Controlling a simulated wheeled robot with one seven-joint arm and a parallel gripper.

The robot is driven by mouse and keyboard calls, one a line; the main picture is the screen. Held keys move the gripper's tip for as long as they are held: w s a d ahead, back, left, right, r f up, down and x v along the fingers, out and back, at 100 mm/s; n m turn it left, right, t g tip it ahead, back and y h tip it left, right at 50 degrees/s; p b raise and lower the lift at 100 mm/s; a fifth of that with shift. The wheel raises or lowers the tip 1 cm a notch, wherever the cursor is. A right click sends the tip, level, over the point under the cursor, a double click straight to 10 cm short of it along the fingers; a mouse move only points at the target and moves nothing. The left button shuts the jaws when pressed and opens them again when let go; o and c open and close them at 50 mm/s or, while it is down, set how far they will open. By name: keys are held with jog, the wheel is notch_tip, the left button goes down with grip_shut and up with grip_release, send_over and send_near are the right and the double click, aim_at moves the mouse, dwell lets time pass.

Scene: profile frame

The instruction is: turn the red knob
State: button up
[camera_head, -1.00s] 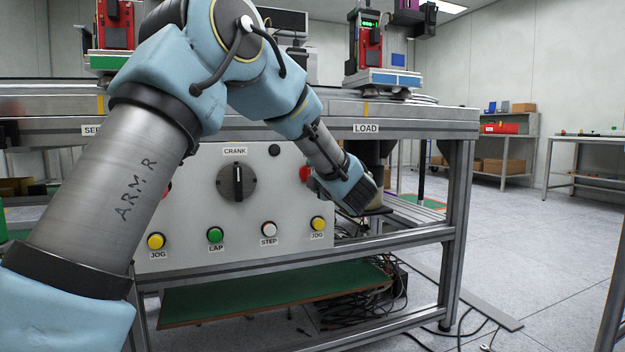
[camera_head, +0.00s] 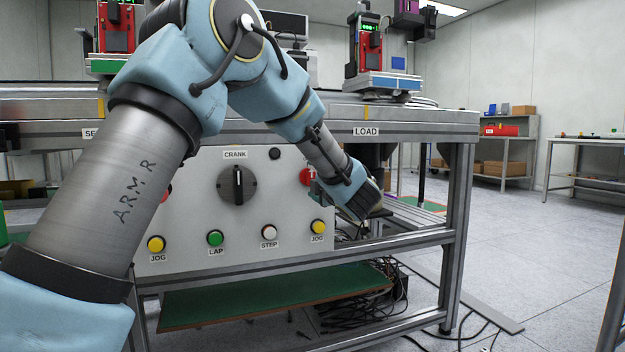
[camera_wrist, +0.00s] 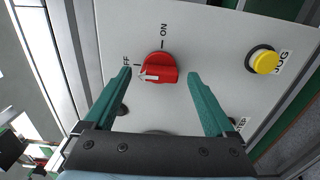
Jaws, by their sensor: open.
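The red knob (camera_wrist: 158,68) sits on the grey control panel, between ON and OFF marks in the wrist view. Its pale pointer mark is toward the OFF side. In the head view the red knob (camera_head: 307,176) shows at the panel's right side, partly covered by my arm's end. My gripper (camera_wrist: 157,74) is open, with one teal finger on each side of the knob in the wrist view. I see gaps between the fingers and the knob; how far the tips are from the panel is hard to tell. In the head view the fingers are mostly hidden.
A yellow JOG button (camera_wrist: 265,60) is to the right of the knob in the wrist view. The head view shows a black CRANK knob (camera_head: 237,185), a green LAP button (camera_head: 215,238) and a white STEP button (camera_head: 269,232). The bench top (camera_head: 420,115) overhangs the panel.

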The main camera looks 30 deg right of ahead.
jog(key=s+a+p, duration=0.1)
jog(key=s+p, duration=0.1)
jog(key=s, duration=0.7)
jog(key=shift+s, duration=0.35)
jog(key=shift+w+a, duration=0.1)
jog(key=w+a+f+m+g+h+p, duration=0.1)
jog(key=w+a+f+m+g+p, duration=0.2)
jog(key=a+m, duration=0.4)
jog(key=w+a+f+m+g+h+p, duration=0.1)
jog(key=w+a+f+m+g+h, duration=0.2)
jog(key=w+a, duration=0.4)
jog(key=s+a+f+m+g+y+p, duration=0.1)
jog(key=s+a+f+m+g+y, duration=0.15)
jog(key=s+a, duration=0.6)
jog(key=s+a+f+m+g+y+p, duration=0.1)
jog(key=s+a+f+m+g+y, duration=0.25)
jog(key=a, duration=0.85)
jog(key=s+a+f+m+g+p, duration=0.15)
jog(key=s+a+g, duration=0.25)
jog(key=s+a, duration=0.5)
notch_tip(320, 180, up, 37)
jog(key=w+p, duration=0.1)
jog(key=p, duration=3.5)
jog(key=shift+w+r+p, duration=0.15)
jog(key=shift+w+p, duration=0.2)
jog(key=shift+w, duration=0.05)
